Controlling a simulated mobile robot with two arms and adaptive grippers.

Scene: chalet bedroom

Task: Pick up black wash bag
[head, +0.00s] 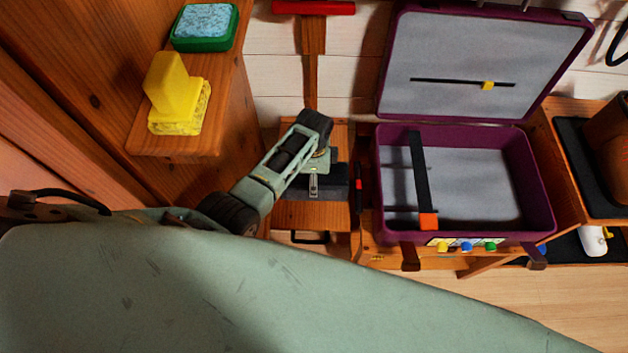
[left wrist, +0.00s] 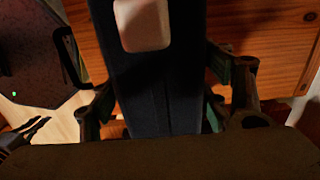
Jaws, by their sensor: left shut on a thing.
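The black wash bag (head: 332,190) is on or just above a small wooden stand in the middle of the head view, partly covered by my left gripper (head: 318,168). A light tag shows on its top. In the left wrist view the dark bag (left wrist: 160,90) runs between the two fingers, with a pale square patch (left wrist: 143,24) on it. My left gripper is shut on the bag, one finger on each side. I cannot tell whether the bag touches the stand below. My right gripper is not in view.
An open purple suitcase (head: 545,190) with a black strap stands close to the right of the bag. A wooden shelf (head: 222,120) at left holds a yellow brush (head: 170,85) and a green dish with a blue sponge (head: 205,22). A red-handled tool (head: 312,8) lies behind.

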